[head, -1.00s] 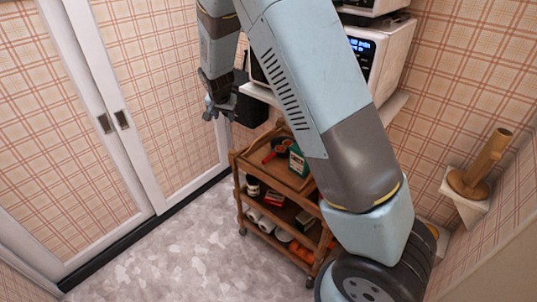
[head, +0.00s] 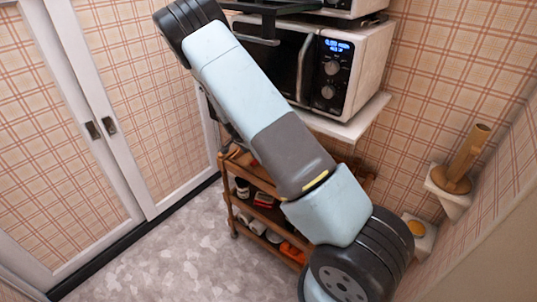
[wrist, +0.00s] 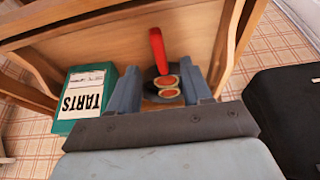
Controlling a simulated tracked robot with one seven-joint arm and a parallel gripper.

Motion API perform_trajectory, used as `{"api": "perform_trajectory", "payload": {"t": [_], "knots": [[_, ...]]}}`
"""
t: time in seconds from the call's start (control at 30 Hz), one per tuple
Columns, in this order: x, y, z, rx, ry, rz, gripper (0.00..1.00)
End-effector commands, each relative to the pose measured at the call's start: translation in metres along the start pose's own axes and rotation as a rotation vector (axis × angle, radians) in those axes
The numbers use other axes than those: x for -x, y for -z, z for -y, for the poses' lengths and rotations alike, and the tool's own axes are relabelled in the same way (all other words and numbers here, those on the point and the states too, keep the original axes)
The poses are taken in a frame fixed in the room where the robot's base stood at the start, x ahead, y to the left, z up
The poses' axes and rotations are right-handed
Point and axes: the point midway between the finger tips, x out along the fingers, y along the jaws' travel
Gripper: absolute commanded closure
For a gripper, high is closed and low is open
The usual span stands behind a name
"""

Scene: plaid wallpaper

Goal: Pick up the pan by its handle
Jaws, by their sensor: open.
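In the wrist view, the pan's red handle (wrist: 158,50) points up the picture, away from my gripper. The pan's dark bowl (wrist: 152,74) shows only partly, with round red and tan pieces over it. My gripper (wrist: 161,85) is open, its two blue-grey fingers to the left and right of the bowl in the picture. Nothing is held between them; whether they touch the pan I cannot tell. In the head view, my arm hides most of the gripper and the pan.
The pan lies on the top shelf of a wooden trolley (wrist: 100,40). A green TARTS box (wrist: 88,98) stands close to the left finger. A black object (wrist: 285,115) is at the right. In the head view, a microwave (head: 330,75) sits on a wall shelf (head: 355,122) above the trolley.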

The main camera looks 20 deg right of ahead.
Motion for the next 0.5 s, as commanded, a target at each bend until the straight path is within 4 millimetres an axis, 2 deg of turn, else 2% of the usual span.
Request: {"api": "perform_trajectory", "payload": {"t": [0.1,0.37,0.5], "knots": [[-0.015,0.000,-0.001,0.001,-0.002,0.001,0.51],[-0.027,0.000,0.000,0.001,0.000,0.000,0.51],[-0.040,0.000,-0.002,0.002,-0.001,0.001,0.51]]}}
